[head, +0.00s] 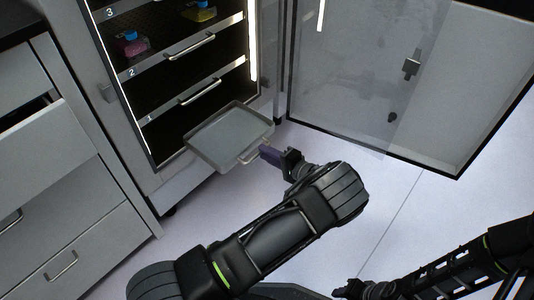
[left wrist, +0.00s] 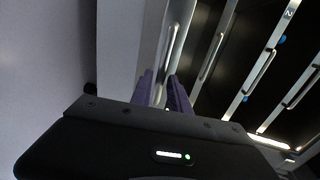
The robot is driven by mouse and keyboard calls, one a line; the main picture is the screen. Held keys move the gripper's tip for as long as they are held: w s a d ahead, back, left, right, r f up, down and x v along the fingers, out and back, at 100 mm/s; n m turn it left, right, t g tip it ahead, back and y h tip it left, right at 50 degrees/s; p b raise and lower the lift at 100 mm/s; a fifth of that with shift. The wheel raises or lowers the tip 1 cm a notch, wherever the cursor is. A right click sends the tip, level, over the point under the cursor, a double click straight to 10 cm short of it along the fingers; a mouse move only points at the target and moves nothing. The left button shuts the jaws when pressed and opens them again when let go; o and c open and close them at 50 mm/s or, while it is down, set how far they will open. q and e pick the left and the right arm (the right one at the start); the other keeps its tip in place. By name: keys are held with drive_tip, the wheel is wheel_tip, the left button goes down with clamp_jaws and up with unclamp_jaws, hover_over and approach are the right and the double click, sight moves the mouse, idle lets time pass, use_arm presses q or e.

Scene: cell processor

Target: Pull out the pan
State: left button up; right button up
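The pan (head: 230,138) is a flat, shallow grey tray with a raised rim. It sticks out from the bottom of the open cabinet, below the shelf marked 1. Its bar handle (head: 250,157) is on the front edge. My left gripper (head: 268,152) is at the right end of this handle. In the left wrist view its two purple fingers (left wrist: 163,90) stand close together, with the handle (left wrist: 174,45) running down between them. They look shut on it, though the contact is partly hidden. My right gripper (head: 350,291) is low at the bottom edge, small and dark.
The cabinet's glass door (head: 350,90) stands open at the right. Shelves with bar handles (head: 200,90) lie above the pan, and pink (head: 130,48) and yellow (head: 200,14) items sit on the upper ones. A grey drawer unit (head: 70,230) stands at the left. The floor (head: 420,215) at right is clear.

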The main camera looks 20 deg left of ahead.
use_arm(q)
drive_tip(key=p+v, duration=0.1)
drive_tip(key=v, duration=0.7)
drive_tip(key=shift+a, duration=0.1)
idle(0.4)
